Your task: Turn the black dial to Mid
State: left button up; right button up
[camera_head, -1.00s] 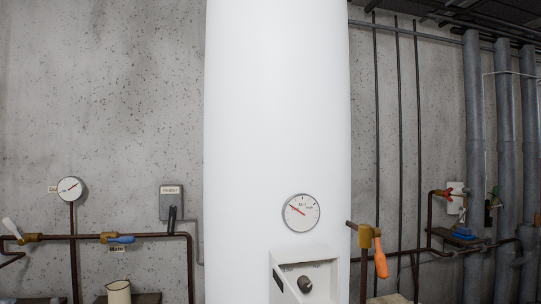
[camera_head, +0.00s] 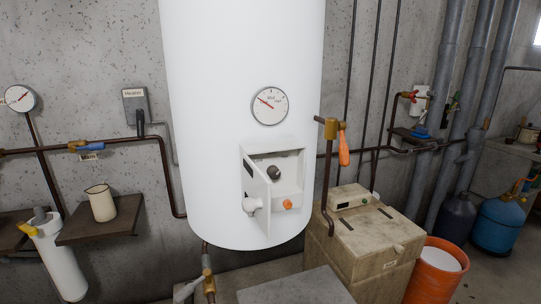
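The black dial (camera_head: 274,172) sits in the upper part of a white control box on the front of the white tank (camera_head: 243,90). It is a small round knob; its setting and any markings around it are too small to read. The control box (camera_head: 290,155) has a white flap or panel (camera_head: 255,190) at its left side that stands out toward me. Below the dial are an orange knob (camera_head: 287,204) and a white round knob or fitting (camera_head: 250,206). A round gauge (camera_head: 269,105) with a red needle is above the box. Neither gripper shows.
A pipe with an orange-handled valve (camera_head: 343,150) stands right of the tank. A beige box (camera_head: 370,245) and an orange bucket (camera_head: 436,270) are at lower right. Left are a shelf with a cream jug (camera_head: 101,203) and a heater switch (camera_head: 136,107). A grey flat surface (camera_head: 295,288) lies below the tank.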

aim_at(273, 171)
jog(key=z, duration=0.9)
jog(key=k, duration=1.15)
jog(key=z, duration=1.5)
jog(key=i, duration=2.05)
jog(key=u, duration=0.75)
jog(key=i, duration=0.95)
jog(key=u, duration=1.55)
jog(key=i, duration=0.6)
jog(key=u, duration=0.55)
